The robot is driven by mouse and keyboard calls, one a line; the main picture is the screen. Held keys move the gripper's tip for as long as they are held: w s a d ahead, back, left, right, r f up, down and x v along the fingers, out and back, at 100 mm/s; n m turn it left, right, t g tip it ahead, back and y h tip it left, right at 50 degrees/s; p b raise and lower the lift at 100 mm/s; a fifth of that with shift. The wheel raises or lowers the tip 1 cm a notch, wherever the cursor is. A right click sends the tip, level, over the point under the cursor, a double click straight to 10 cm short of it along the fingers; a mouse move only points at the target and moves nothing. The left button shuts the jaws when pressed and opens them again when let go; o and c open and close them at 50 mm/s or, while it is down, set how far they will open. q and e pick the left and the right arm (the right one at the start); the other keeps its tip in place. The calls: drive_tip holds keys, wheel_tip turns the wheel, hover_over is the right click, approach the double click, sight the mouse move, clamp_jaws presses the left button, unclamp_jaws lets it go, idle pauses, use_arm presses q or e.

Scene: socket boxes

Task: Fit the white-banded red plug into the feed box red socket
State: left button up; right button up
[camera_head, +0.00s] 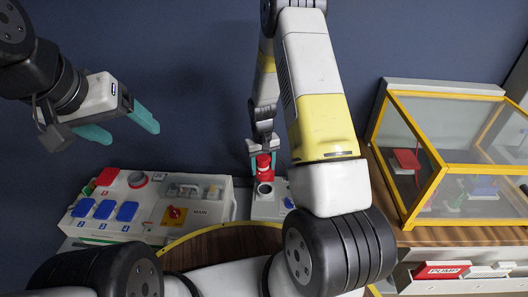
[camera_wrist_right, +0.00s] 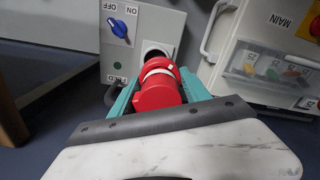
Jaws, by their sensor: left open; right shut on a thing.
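The red plug (camera_wrist_right: 158,92) has white bands and sits between the teal fingers of my right gripper (camera_wrist_right: 160,86), which is shut on it. In the head view the plug (camera_head: 264,169) is held just above the feed box (camera_head: 268,208). A round, dark socket opening (camera_head: 264,189) on that box shows below the plug, apart from it. In the right wrist view the feed box (camera_wrist_right: 145,22) has a blue switch, and the plug partly covers the socket (camera_wrist_right: 157,50). My left gripper (camera_head: 126,127) is open and empty, raised at the upper left.
The MAIN box (camera_head: 150,205) stands left of the feed box, with several blue covers, a red round fitting and a red-yellow switch. A yellow-framed clear case (camera_head: 447,160) stands at the right. Below it is a red PUMP label (camera_head: 442,271). My right arm hides the middle.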

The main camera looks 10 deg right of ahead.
drive_tip(key=shift+d+f, duration=0.3)
drive_tip(key=shift+f, duration=0.2)
drive_tip(key=shift+d+f, duration=0.25)
drive_tip(key=shift+f, duration=0.2)
drive_tip(key=shift+w+f, duration=0.1)
drive_tip(key=shift+f, duration=1.85)
drive_tip(key=shift+f, duration=0.2)
drive_tip(key=shift+f, duration=0.8)
drive_tip(key=shift+f, duration=0.7)
drive_tip(key=o, duration=1.5)
